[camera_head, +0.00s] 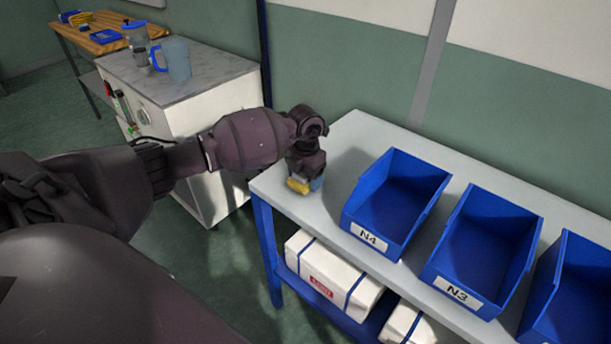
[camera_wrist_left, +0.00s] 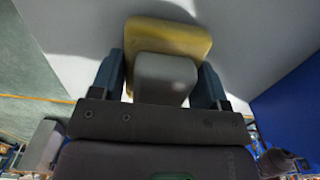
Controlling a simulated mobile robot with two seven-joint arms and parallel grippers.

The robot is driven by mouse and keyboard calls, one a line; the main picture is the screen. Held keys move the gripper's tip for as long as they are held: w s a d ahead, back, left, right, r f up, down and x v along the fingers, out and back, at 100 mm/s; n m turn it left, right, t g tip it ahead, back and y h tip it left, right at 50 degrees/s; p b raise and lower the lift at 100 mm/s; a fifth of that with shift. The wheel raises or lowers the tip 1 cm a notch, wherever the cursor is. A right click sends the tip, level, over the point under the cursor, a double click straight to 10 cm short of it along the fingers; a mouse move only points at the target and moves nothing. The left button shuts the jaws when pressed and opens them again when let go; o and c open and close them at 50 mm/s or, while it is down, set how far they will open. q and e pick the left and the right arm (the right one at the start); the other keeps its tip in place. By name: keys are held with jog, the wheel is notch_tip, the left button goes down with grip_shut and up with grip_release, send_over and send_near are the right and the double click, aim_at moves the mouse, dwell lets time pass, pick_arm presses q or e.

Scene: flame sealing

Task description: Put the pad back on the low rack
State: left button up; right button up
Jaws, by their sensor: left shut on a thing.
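The pad (camera_head: 298,186) is yellow and shows under my left gripper (camera_head: 305,178) at the left end of a white-topped low rack (camera_head: 345,150). In the left wrist view the pad (camera_wrist_left: 180,36) has a grey block on it, and the two dark fingers of my left gripper (camera_wrist_left: 160,78) are shut on this block from both sides. The pad is over the bare rack top; I cannot tell whether it touches it. My right gripper is not in view.
Blue bins labelled N4 (camera_head: 370,238) and N3 (camera_head: 458,292) stand on the rack right of the pad, with another at the right edge. White boxes (camera_head: 325,272) lie on the lower shelf. A white cabinet (camera_head: 220,100) holding a blue-handled jug (camera_head: 177,59) stands behind my arm.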

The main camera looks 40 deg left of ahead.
pick_arm(q)
jog(key=o, duration=0.5)
jog(key=shift+f, duration=0.15)
jog(key=o, duration=0.5)
jog(key=shift+c, duration=0.2)
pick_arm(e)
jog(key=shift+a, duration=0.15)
pick_arm(q)
jog(key=shift+r, duration=0.6)
notch_tip(320, 180, up, 10)
jog(key=shift+r+p, duration=0.25)
jog(key=shift+p, duration=0.55)
jog(key=shift+r, duration=0.3)
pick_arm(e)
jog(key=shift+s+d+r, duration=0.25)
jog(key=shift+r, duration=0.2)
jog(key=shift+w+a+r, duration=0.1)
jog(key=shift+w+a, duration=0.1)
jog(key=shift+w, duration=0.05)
